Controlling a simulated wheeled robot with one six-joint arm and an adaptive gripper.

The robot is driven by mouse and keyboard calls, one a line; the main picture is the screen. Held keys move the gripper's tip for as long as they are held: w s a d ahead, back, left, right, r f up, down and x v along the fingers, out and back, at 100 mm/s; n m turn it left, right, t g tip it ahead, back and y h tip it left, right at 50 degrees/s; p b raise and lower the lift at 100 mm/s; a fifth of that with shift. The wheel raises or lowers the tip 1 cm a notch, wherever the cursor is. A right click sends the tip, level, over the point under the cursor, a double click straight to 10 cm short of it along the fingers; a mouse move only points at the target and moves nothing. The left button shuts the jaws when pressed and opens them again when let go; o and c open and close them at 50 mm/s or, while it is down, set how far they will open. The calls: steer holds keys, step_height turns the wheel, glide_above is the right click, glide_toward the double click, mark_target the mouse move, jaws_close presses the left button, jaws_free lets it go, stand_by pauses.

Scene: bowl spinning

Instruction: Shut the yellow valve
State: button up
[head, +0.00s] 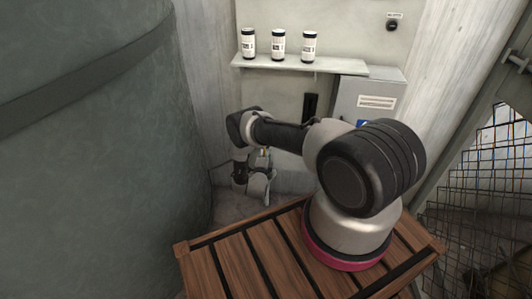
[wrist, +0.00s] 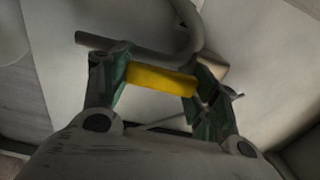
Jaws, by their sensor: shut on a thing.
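The yellow valve handle (wrist: 160,79) shows in the wrist view as a short yellow bar. It lies between the two green-padded fingers of my gripper (wrist: 163,80), which are shut on it. A grey pipe (wrist: 135,50) with a curved section runs just beyond the handle. In the head view my gripper (head: 257,186) hangs low at the end of my arm, near the back corner by the wall. The valve cannot be made out in the head view.
A large grey-green tank (head: 90,150) fills the left side. A shelf (head: 300,66) on the back wall bears three jars (head: 278,42). A grey cabinet (head: 368,98) stands behind my arm. A wire mesh fence (head: 480,190) is at the right.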

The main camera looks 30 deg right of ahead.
steer(key=o, duration=1.5)
steer(key=shift+c, duration=0.2)
steer(key=v, duration=1.2)
